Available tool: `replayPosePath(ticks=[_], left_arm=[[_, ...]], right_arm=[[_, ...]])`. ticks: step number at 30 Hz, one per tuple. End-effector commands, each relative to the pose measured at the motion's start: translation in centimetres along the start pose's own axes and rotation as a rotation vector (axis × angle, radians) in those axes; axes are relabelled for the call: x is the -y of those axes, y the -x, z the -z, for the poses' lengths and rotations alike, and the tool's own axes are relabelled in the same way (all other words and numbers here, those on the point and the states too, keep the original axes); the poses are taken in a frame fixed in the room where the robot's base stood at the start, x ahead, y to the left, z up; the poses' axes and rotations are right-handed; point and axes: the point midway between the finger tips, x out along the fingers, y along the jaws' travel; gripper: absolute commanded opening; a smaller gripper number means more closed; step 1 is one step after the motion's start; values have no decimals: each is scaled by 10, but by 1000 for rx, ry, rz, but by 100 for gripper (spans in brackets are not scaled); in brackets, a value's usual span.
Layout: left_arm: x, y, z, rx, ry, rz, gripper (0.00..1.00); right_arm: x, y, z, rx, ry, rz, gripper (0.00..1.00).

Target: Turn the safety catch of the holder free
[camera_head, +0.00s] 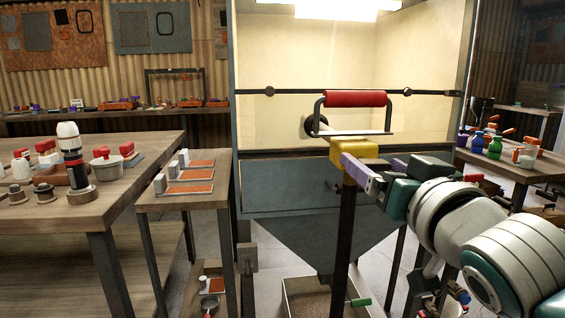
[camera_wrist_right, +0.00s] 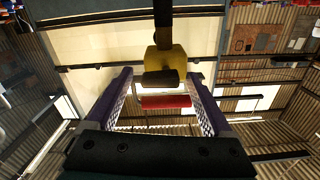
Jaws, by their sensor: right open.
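A holder with a red grip bar (camera_head: 355,99) in a dark bracket stands on a dark post (camera_head: 343,230) before the cabinet. A yellow block (camera_head: 355,149) sits below the bar. I cannot tell for certain which part is the safety catch. My right gripper (camera_head: 368,165) is open, its purple fingers close to the yellow block. In the right wrist view, the yellow block (camera_wrist_right: 165,59) and a dark round stub (camera_wrist_right: 160,78) lie between the fingertips, with space on both sides. The red bar (camera_wrist_right: 165,101) shows beyond. My left gripper is out of view.
The blast cabinet (camera_head: 290,195) with its lit window stands behind the holder. A narrow side table (camera_head: 205,197) with small plates and a workbench (camera_head: 140,150) with tools are on the left. Another table (camera_head: 535,172) with bottles is on the right. A tray (camera_head: 298,300) lies below.

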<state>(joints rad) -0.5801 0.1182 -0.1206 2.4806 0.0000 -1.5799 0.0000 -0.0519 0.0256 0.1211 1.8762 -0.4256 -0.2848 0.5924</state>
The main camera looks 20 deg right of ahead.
Motion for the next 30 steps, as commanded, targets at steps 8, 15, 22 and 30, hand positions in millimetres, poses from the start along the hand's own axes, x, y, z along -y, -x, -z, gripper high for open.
replayPosePath(ticks=[8,15,22,30], left_arm=[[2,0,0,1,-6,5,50],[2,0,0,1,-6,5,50],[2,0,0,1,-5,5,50],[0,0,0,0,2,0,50]], right_arm=[[0,0,0,0,0,0,74],[0,0,0,0,0,0,47],[0,0,0,0,0,0,21],[0,0,0,0,1,1,0]])
